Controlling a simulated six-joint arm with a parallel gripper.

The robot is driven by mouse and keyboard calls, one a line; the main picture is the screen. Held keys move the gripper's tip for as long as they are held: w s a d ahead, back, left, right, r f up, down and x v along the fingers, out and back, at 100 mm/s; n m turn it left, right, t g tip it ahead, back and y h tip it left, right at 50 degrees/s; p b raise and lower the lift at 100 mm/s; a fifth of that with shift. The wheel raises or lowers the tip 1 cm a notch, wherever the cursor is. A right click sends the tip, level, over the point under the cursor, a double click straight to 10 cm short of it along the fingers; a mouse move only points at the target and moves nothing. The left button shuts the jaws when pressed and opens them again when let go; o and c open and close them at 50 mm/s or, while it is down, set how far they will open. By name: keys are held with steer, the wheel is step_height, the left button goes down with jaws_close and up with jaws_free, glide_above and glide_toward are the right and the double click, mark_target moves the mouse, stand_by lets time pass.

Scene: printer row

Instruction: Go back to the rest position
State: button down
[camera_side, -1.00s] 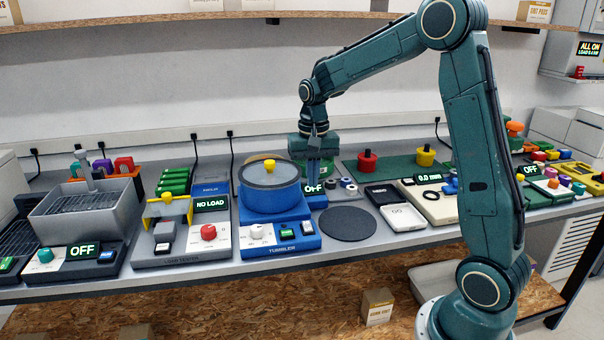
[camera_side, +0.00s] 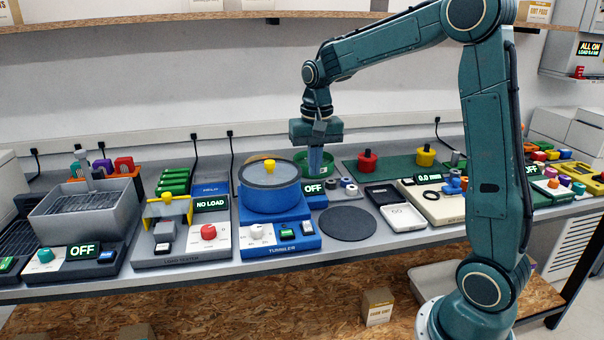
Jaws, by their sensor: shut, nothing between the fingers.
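My gripper (camera_side: 316,172) is shut and empty. It points straight down above the bench, just right of the blue tumbler (camera_side: 270,188) with its lidded drum and yellow knob. The fingertips are above the tumbler's small display (camera_side: 313,188), which reads OFF. A green round dish (camera_side: 302,158) is partly hidden behind my gripper.
A load tester (camera_side: 184,240) reading NO LOAD stands left of the tumbler. A dark round pad (camera_side: 347,223) and a white scale (camera_side: 403,217) lie to the right. A green mat (camera_side: 395,167) carries red and yellow weights. A shelf (camera_side: 150,20) runs above.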

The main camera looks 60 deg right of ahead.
steer(key=s+a+r+n+t, duration=0.2)
steer(key=s+a+n, duration=0.2)
steer(key=s, duration=0.6)
steer(key=s+a+r+n+t, duration=0.3)
steer(key=s+a, duration=0.5)
steer(key=s, duration=0.3)
steer(key=shift+a+n, duration=0.3)
steer(key=shift+n, duration=0.5)
steer(key=c, duration=2.1)
jaws_free()
